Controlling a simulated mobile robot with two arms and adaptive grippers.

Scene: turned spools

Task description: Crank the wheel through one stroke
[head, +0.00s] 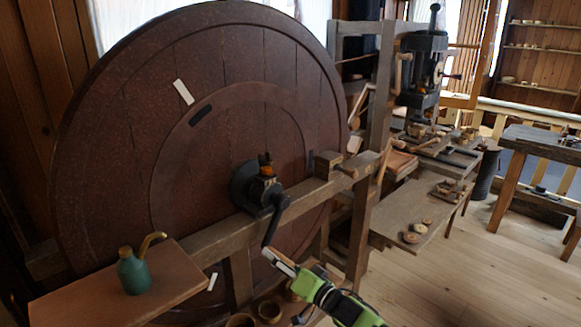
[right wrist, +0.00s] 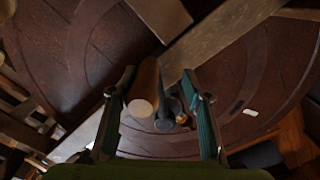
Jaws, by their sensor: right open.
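The large dark red wheel (head: 225,75) stands upright behind a wooden beam, with pale marks on its face. A black crank arm (head: 275,215) hangs down from the hub (head: 265,185) at its middle. My right gripper (head: 277,260) is at the crank's lower end. In the right wrist view its two fingers are apart, with a wooden crank handle (right wrist: 141,106) with a pale round end showing between them, nearer the left finger. I cannot tell whether a finger touches it. In the head view the handle is not clearly seen. My left gripper is not in view.
The wooden beam (head: 215,235) crosses in front of the wheel. A green oil can (head: 133,272) stands on a board (head: 105,300) at lower left. Bowls (head: 270,311) sit below the gripper. A bench (head: 425,205) with turned pieces is at right; the floor (head: 450,280) there is clear.

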